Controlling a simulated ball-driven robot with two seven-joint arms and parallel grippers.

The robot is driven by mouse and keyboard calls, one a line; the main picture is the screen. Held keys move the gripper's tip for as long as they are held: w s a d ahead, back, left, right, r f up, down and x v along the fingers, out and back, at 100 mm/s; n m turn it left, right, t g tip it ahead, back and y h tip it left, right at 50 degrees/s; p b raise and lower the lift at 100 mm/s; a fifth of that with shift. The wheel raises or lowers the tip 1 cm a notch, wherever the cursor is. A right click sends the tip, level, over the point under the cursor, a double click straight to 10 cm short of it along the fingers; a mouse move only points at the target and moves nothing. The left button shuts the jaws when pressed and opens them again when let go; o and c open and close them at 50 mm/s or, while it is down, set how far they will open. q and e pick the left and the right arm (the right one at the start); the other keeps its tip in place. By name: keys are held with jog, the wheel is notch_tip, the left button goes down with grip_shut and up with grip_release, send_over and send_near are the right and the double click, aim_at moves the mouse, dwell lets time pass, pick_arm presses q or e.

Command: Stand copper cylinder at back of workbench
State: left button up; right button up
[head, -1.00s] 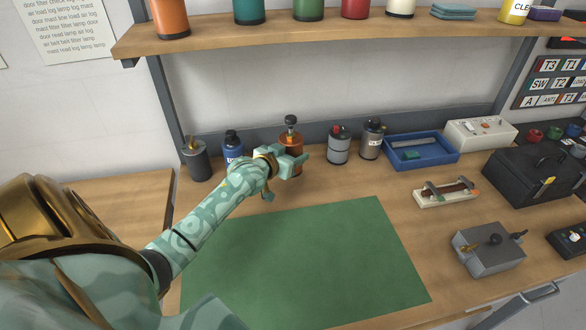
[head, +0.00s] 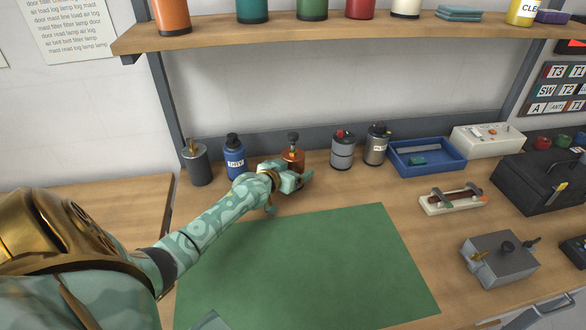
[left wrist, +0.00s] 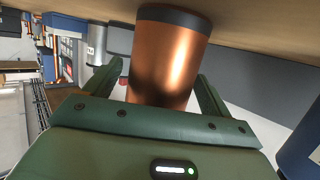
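The copper cylinder (head: 293,157) with a dark knob on top stands upright near the back of the workbench (head: 430,262). My left gripper (head: 303,180) is low in front of it and hides its lower part. In the left wrist view, which is turned over, the copper cylinder (left wrist: 170,60) rises between the two fingers of my left gripper (left wrist: 158,75), with its dark base rim against the wooden top. Slim gaps show beside the cylinder, so the fingers look open around it. My right gripper is out of view.
A blue cylinder (head: 235,157) and dark grey cylinder (head: 198,166) stand left of it; two grey cylinders (head: 342,153) (head: 376,146) stand right. A blue tray (head: 430,168) lies beyond them. A shelf (head: 340,33) overhangs the back.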

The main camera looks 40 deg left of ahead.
pick_arm(q)
jog(key=shift+r, duration=0.1)
jog(key=shift+s+r, duration=0.15)
jog(key=p+v, duration=0.4)
jog(key=v, duration=0.7)
jog(key=shift+s, duration=0.3)
jog(key=shift+d+r, duration=0.1)
dwell(0.9)
